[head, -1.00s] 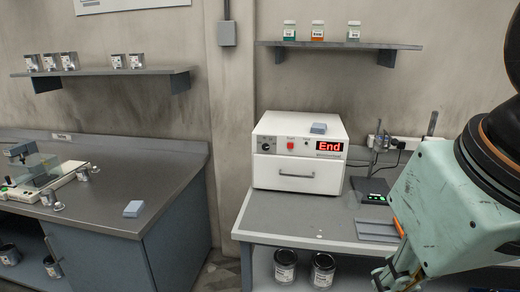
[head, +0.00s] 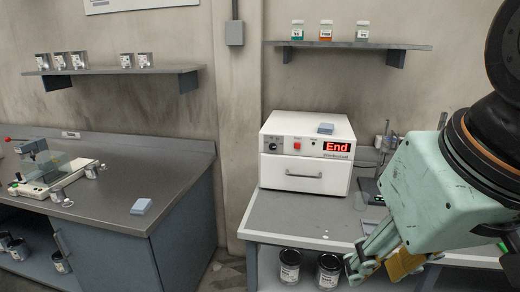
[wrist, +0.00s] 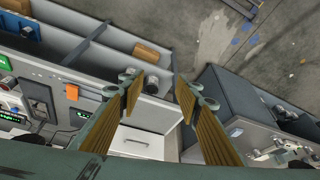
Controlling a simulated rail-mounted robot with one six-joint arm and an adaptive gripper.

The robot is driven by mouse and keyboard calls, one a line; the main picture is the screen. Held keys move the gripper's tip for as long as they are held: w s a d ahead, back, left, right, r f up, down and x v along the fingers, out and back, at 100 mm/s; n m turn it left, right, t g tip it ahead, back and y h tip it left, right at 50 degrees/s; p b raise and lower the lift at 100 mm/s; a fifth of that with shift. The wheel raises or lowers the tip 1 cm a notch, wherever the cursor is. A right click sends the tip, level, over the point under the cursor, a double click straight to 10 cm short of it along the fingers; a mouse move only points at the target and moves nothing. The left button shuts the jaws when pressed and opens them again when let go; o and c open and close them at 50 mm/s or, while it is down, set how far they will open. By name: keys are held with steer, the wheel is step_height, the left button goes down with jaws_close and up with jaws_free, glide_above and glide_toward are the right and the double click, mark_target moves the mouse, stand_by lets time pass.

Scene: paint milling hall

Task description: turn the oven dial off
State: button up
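The oven (head: 304,158) is a white box on the grey table in the middle of the head view. Its dark round dial (head: 273,145) is at the left of the front panel, with a red switch (head: 297,146) to its right. A red display (head: 337,147) reads "End". The dial's pointer is too small to read. My gripper (head: 375,262) is below and right of the oven, apart from it. In the wrist view my gripper (wrist: 158,90) is open and empty, and the oven's drawer front (wrist: 138,141) shows beyond the fingers.
Paint cans (head: 290,267) stand on the table's lower shelf. A wall shelf (head: 350,45) with three jars hangs above. The left bench (head: 110,204) carries a balance and a box. The table in front of the oven is mostly clear.

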steer(key=w+a+m+t+y+p, duration=0.1)
steer(key=w+a+t, duration=0.25)
steer(key=w, duration=1.35)
steer(key=w+a+t+p, duration=0.15)
steer(key=w+a, duration=0.35)
steer(key=w, duration=1.2)
steer(key=m+t+h+p, duration=0.2)
steer(key=t+h, duration=0.3)
steer(key=t, duration=0.2)
glide_toward(272, 147)
steer(key=shift+a+f+v, duration=0.2)
steer(key=shift+f+v, duration=0.1)
steer(key=shift+v, duration=2.45)
steer(key=shift+a+f+t+h, duration=0.2)
steer(key=shift+f+t+h, duration=0.3)
steer(key=shift+h, duration=0.1)
steer(key=shift+w, duration=0.15)
steer(key=shift+x, duration=6.75)
steer(key=shift+d, duration=0.1)
steer(key=c, duration=0.8)
